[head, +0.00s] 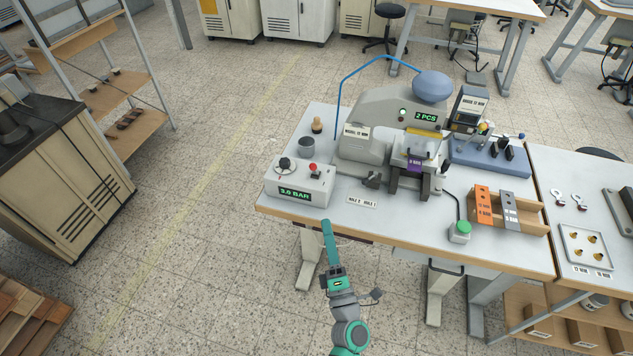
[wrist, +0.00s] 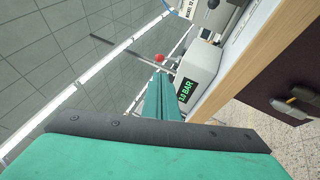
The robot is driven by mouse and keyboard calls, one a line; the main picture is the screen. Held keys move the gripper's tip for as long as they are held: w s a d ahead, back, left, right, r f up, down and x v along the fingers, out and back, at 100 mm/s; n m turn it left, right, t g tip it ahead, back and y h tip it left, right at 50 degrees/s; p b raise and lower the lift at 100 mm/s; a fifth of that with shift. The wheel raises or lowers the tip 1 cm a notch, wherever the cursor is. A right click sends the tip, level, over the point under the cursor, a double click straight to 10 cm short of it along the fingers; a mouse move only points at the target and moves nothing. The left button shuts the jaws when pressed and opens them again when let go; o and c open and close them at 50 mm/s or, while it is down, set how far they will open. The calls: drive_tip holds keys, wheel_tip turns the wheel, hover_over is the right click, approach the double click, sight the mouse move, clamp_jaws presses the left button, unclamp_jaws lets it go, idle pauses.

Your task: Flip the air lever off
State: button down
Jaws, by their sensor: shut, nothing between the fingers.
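The air lever (head: 313,169) has a red knob and stands up from the top of a light grey control box (head: 316,184). The box has a dark dial and a green display reading about 3.0 BAR. In the wrist view the red knob (wrist: 160,57) shows just beyond my fingertips, beside the box (wrist: 197,66). My gripper (head: 326,224) is teal, shut and empty. It is in front of the table's near edge, below and right of the box, apart from the lever. The fingers (wrist: 160,84) hide part of the box in the wrist view.
The stamping press (head: 386,108) stands right of the box on the grey table (head: 400,215). The floor left of the table is clear.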

sight(315, 166)
idle(0.3)
drive_tip(key=x, duration=1.4)
drive_tip(key=shift+w+r, duration=0.2)
drive_tip(key=shift+r, duration=0.25)
drive_tip(key=shift+w+d+r, duration=0.1)
drive_tip(key=shift+w+r, duration=0.1)
drive_tip(key=shift+r, duration=0.1)
drive_tip(key=shift+w+d+r, duration=0.15)
drive_tip(key=shift+w+r, duration=0.4)
drive_tip(key=shift+w, duration=0.05)
drive_tip(key=shift+w+d+r, duration=0.2)
drive_tip(key=shift+w+r, duration=0.1)
drive_tip(key=shift+w, duration=0.25)
drive_tip(key=shift+w+d+r, duration=0.2)
drive_tip(key=shift+w+r, duration=0.05)
drive_tip(key=shift+w, duration=0.3)
drive_tip(key=shift+w+d+r, duration=0.1)
drive_tip(key=shift+w+d, duration=0.1)
drive_tip(key=shift+w, duration=0.4)
